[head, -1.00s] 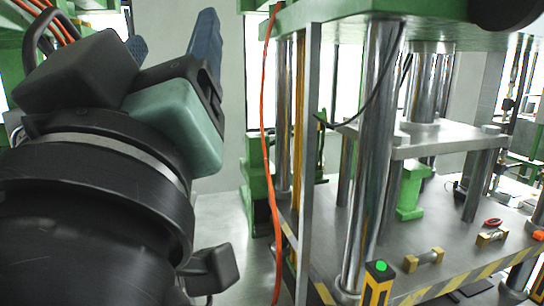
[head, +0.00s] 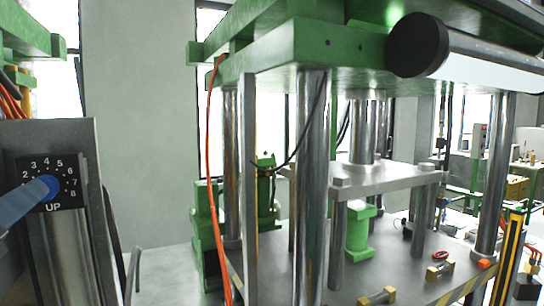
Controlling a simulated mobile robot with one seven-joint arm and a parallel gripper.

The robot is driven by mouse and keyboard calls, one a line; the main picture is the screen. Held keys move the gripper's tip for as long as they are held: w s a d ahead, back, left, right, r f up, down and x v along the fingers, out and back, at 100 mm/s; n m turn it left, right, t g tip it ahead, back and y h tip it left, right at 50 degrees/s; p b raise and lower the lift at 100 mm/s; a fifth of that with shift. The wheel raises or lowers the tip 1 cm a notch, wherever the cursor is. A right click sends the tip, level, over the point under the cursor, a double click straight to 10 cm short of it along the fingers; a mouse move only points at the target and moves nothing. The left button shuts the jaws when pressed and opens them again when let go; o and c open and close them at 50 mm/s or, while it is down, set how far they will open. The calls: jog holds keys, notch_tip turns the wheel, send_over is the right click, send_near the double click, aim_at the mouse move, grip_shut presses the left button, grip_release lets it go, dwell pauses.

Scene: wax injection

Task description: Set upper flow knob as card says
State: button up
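A black dial plate (head: 70,200) marked "UP" is at the left edge of the head view, on a grey metal post. The rest of my gripper is out of view, and so is the card.
A green press (head: 300,50) with steel columns stands at centre and right. An orange cable (head: 211,150) hangs at its left side. Between the dial post (head: 98,150) and the press is open floor before a pale wall. A black-and-yellow post (head: 508,255) stands at right.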

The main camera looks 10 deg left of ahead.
jog(key=p+x, duration=0.9)
dwell(0.3)
jog(key=shift+w+a, duration=0.1)
grip_shut()
